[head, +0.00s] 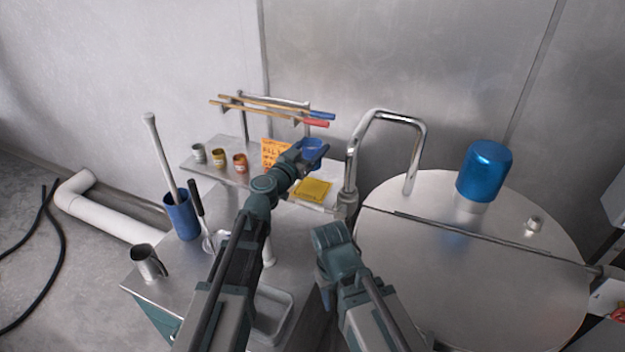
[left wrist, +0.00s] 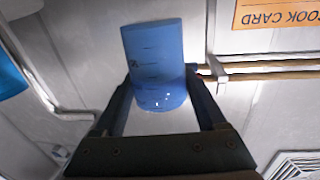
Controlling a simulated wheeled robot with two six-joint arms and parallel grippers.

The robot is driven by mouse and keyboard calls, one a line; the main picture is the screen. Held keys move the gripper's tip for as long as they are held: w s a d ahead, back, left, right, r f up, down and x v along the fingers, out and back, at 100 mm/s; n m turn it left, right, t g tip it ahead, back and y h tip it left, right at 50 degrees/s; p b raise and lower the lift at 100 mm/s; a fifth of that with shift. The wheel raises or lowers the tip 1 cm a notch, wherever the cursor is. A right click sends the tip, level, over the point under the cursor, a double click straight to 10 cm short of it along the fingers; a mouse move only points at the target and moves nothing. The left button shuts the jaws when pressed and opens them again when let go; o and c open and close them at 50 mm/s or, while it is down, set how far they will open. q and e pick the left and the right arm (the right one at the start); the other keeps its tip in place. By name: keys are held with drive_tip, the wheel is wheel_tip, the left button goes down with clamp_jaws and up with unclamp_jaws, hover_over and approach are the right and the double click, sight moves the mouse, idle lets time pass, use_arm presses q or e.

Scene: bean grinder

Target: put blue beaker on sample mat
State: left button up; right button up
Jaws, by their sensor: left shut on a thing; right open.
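The blue beaker (head: 314,150) is held by my left gripper (head: 304,151) above the right part of the metal shelf. In the left wrist view, the translucent blue beaker (left wrist: 155,55) sits between the two fingers of my left gripper (left wrist: 160,98), which is shut on it. A yellow mat (head: 313,189), which looks like the sample mat, lies on the shelf's right end, below and slightly nearer than the beaker. Its surface looks bare. My right gripper (head: 326,287) is open, low beside the tank; its fingers are mostly hidden by its own wrist.
Small cups (head: 219,157) stand on the shelf's left. An orange card (head: 271,151) stands behind my left arm. A rack with rods (head: 270,105) is above the shelf. A chrome pipe (head: 385,112) rises right of the mat, beside the large tank (head: 470,270).

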use_arm(q)
drive_tip(key=shift+f+b, duration=3.7)
drive_tip(key=shift+f, duration=0.5)
drive_tip(key=shift+f, duration=0.15)
drive_tip(key=o, duration=1.4)
drive_tip(key=shift+r, duration=0.3)
drive_tip(key=v, duration=1.2)
drive_tip(key=shift+f, duration=0.1)
